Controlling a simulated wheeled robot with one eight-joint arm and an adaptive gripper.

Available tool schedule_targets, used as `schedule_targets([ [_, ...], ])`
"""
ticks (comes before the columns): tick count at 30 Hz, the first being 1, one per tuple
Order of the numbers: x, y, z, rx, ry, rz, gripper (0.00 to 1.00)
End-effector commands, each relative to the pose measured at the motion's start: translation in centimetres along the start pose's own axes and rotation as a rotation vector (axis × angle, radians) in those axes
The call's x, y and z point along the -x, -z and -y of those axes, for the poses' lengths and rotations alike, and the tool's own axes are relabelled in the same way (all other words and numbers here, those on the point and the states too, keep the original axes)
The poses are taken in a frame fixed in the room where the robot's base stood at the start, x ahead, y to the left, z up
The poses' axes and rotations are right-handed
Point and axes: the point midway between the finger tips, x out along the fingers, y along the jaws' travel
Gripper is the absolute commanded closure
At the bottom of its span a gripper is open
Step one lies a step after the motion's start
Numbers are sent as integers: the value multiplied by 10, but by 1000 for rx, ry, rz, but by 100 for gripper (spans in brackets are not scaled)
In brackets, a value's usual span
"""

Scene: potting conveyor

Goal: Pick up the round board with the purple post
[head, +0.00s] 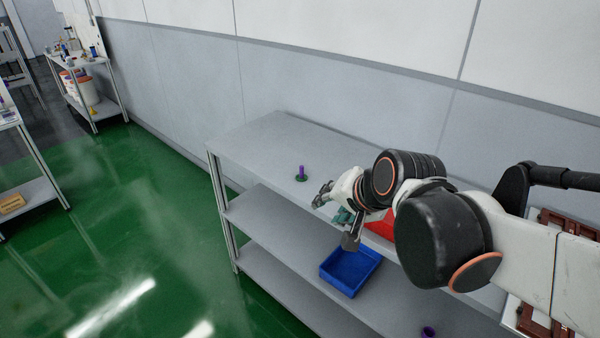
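The round board (300,179) is a small dark green disc with an upright purple post (302,170) on it. It lies on the grey top of the shelf unit (262,143), towards its left end. My gripper (337,218) is to the right of the board and nearer to me, apart from it. Its two grey fingers are spread wide, with nothing seen between them. My arm reaches in from the right and hides part of the shelf top.
A blue tray (346,289) sits below and beside my gripper, seemingly on a lower shelf. A red thing (380,226) is partly hidden behind my arm. A purple piece (428,332) shows at the bottom edge. The wall (350,105) stands behind the shelf unit.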

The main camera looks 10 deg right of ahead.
Motion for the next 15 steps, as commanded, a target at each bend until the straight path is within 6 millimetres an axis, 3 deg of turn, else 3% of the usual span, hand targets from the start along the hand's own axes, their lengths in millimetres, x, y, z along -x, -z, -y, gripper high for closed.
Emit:
schedule_targets([
  [6,-46,41,30,-450,99,13,64],
  [15,-114,90,48,-1069,233,78,64],
])
